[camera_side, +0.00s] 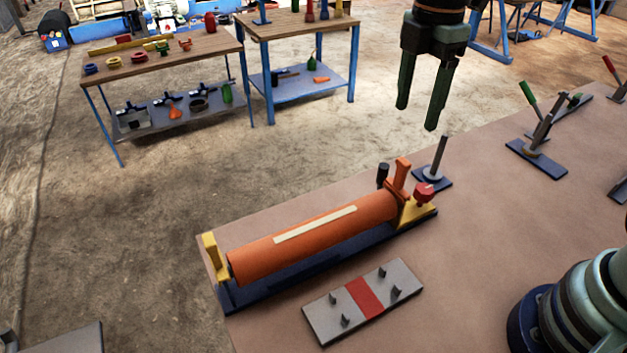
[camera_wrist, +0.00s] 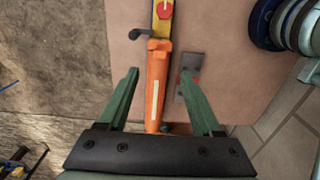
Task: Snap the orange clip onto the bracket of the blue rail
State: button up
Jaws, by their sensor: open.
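A long orange cylinder (camera_side: 330,229) with a cream stripe lies along the blue rail (camera_side: 262,297), between a yellow end bracket (camera_side: 213,257) on the left and a yellow bracket (camera_side: 417,208) on the right. An upright orange piece (camera_side: 402,173), possibly the clip, stands at the right end beside a red knob (camera_side: 424,193). I cannot tell whether it is fastened. My gripper (camera_side: 417,117) is open and empty, pointing down, well above the bench. In the wrist view the orange cylinder (camera_wrist: 155,88) shows between my open fingers (camera_wrist: 159,72), far below.
A grey plate (camera_side: 322,313) with a red band and several small pegs lies in front of the rail. A blue-based post (camera_side: 432,178) stands behind the right end. Other lever fixtures (camera_side: 536,158) are farther right. The middle right of the bench is clear.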

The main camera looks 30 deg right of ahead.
aim_at(404, 161)
jog(key=shift+f, duration=0.1)
jog(key=c, duration=0.5)
jog(key=shift+f+n, duration=0.3)
jog(key=shift+n, duration=0.1)
jog(key=c, duration=0.5)
jog(key=shift+f+n, duration=0.4)
jog(key=shift+f, duration=3.1)
